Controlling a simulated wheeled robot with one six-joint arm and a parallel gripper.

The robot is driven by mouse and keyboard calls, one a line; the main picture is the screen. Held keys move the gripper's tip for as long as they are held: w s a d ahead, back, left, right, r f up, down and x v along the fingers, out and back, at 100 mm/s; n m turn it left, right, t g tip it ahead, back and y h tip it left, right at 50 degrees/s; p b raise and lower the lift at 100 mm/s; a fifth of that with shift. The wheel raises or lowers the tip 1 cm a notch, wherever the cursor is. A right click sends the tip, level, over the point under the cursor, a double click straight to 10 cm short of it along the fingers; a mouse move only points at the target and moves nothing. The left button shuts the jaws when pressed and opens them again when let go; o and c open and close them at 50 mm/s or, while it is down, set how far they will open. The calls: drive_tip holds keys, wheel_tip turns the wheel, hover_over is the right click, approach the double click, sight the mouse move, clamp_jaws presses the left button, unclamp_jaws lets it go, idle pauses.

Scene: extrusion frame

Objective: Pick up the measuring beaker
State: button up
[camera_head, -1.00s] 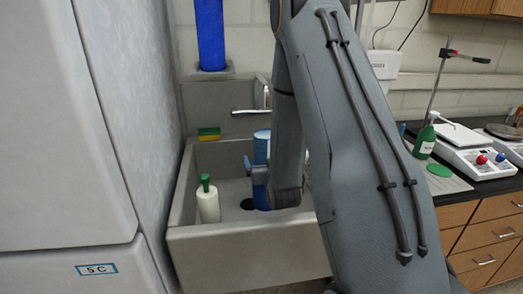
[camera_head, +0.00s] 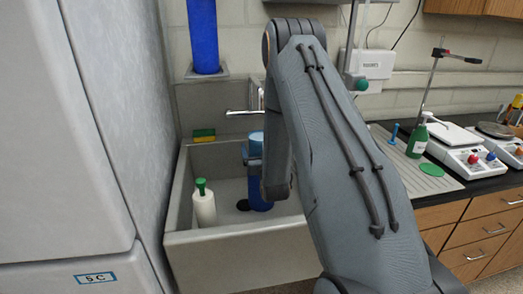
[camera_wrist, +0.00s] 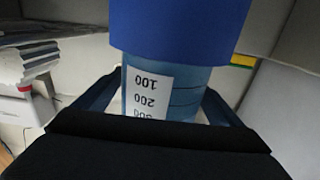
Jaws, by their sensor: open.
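The measuring beaker (camera_head: 257,143) is a light blue cylinder in the sink, partly hidden by my arm in the head view. In the wrist view the beaker (camera_wrist: 190,97) has a white label with upside-down numbers. A wider dark blue cylindrical part (camera_wrist: 180,30) adjoins it and also shows below it in the head view (camera_head: 259,195); I cannot tell whether it belongs to the beaker. My gripper (camera_wrist: 165,88) is open, with one finger on each side of the beaker. I cannot tell whether the fingers touch it. In the head view only part of the gripper (camera_head: 251,155) shows.
The grey sink (camera_head: 240,250) has a white bottle with a green cap (camera_head: 203,205) at its left. A faucet (camera_head: 243,112) and a sponge (camera_head: 204,135) are at the back. A tall cabinet (camera_head: 70,120) is close on the left. A counter with balances (camera_head: 470,150) is on the right.

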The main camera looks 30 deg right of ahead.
drive_tip(key=shift+w+d, duration=0.1)
drive_tip(key=shift+w, duration=0.4)
drive_tip(key=c, duration=1.4)
drive_tip(key=shift+r, duration=0.1)
wheel_tip(320, 180, up, 10)
drive_tip(key=b, duration=0.3)
drive_tip(key=shift+f, duration=0.2)
drive_tip(key=shift+r, duration=0.15)
